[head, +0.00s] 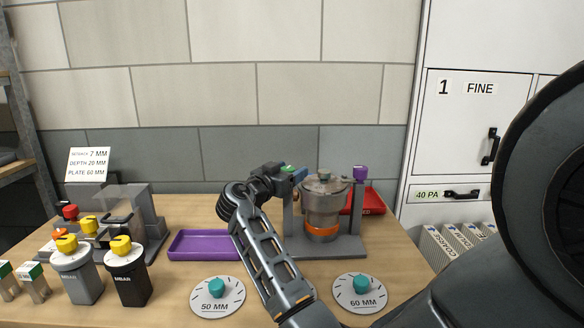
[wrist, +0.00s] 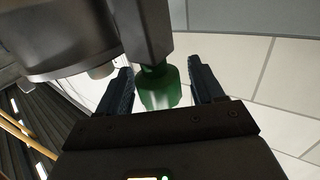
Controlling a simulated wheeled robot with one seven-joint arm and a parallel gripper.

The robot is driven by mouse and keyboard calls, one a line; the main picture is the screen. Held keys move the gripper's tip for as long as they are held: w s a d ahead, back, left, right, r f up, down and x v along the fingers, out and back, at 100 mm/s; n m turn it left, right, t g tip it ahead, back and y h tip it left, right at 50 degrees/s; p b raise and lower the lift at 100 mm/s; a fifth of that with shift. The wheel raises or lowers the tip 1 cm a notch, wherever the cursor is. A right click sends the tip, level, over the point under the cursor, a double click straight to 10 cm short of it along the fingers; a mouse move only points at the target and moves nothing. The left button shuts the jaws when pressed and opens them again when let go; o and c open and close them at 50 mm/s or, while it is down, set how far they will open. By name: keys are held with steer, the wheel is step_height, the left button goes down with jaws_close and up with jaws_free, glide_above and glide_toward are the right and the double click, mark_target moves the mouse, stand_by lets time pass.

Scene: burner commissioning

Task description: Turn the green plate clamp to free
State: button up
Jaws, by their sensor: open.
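The green plate clamp (wrist: 160,90) shows in the wrist view as a green knob under a dark grey post. It sits between the two blue-grey fingers of my gripper (wrist: 165,88), with a visible gap on each side. In the head view my gripper (head: 296,174) is at the left post of the grey stand, near its top. The green clamp is mostly hidden there by my gripper. The stand (head: 345,246) holds a metal vessel (head: 323,200) with a lid and an orange band low down. A purple knob (head: 360,173) tops the right post.
A purple tray (head: 205,245) lies left of my arm and a red tray (head: 372,203) behind the stand. Two dials, 50 MM (head: 216,297) and 60 MM (head: 359,293), lie in front. Yellow-topped canisters (head: 127,270) stand at left. A white cabinet (head: 470,130) rises at right.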

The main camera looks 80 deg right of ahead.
steer(key=shift+s+d, duration=0.15)
steer(key=shift+d, duration=0.35)
steer(key=c, duration=1)
steer(key=shift+o, duration=0.2)
steer(key=shift+f+n+t+h+b, duration=0.25)
steer(key=shift+n+t+b, duration=0.25)
steer(key=shift+n+t, duration=0.5)
steer(key=n+t, duration=0.1)
steer(key=t, duration=0.2)
steer(key=n+t, duration=0.1)
steer(key=t, duration=0.1)
steer(key=shift+w+r+n+h, duration=0.25)
steer(key=shift+w+n, duration=0.05)
steer(key=shift+w, duration=0.05)
steer(key=o, duration=1)
steer(key=shift+c, duration=0.2)
